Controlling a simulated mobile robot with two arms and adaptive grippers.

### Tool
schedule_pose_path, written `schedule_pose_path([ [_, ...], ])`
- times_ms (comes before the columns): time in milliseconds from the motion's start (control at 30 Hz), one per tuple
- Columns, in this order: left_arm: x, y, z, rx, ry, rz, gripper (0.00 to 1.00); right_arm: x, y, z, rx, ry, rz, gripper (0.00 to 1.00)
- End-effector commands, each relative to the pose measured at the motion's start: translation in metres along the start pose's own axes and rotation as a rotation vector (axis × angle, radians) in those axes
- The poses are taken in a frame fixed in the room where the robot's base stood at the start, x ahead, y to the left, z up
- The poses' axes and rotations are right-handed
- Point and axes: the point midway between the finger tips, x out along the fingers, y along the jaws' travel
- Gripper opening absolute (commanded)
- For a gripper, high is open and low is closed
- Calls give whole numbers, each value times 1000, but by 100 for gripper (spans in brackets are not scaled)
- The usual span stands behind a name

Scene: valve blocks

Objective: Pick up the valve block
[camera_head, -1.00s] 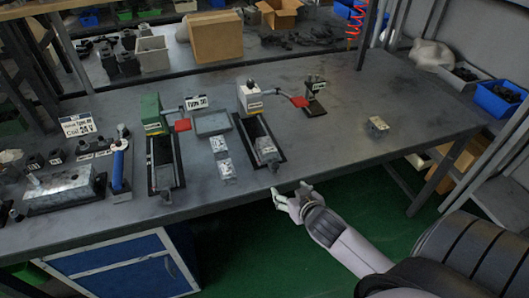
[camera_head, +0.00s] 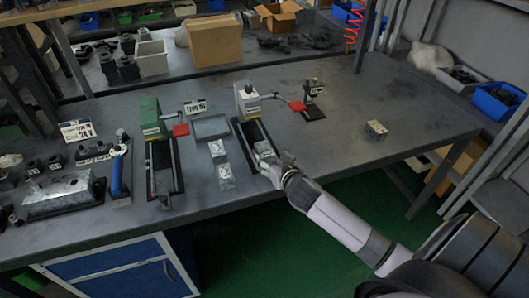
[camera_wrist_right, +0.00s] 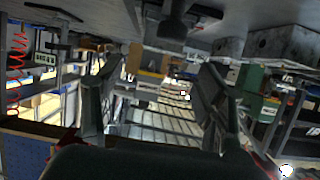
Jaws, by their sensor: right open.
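A small grey metal valve block (camera_head: 264,148) sits at the near end of the black-framed fixture with the white head, partly hidden by my right gripper. My right gripper (camera_head: 270,167) is at the table's front edge, close to this block; whether it touches cannot be told. In the right wrist view its two dark fingers (camera_wrist_right: 160,75) stand wide apart with nothing clearly between them. Another small metal block (camera_head: 376,128) lies alone on the right of the table. My left gripper is not in view.
A similar fixture with a green head (camera_head: 150,120) stands to the left. A small black stand (camera_head: 313,100) is behind. The table's right part is mostly clear.

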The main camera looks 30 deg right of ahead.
Motion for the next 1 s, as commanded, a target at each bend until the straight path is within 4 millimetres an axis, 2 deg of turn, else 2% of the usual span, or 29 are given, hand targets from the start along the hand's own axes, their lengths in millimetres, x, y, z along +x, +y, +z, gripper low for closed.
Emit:
schedule_pose_path([
  [167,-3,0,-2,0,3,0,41,14,0,3,-1,-1,1,65],
  [400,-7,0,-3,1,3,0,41,45,-1,9,0,0,0,65],
  [500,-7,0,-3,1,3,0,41,52,-1,10,0,-1,-1,65],
  [767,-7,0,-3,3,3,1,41,53,-1,11,-1,-1,-1,64],
  [1000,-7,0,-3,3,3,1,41,53,-1,11,-1,-1,-1,48],
])
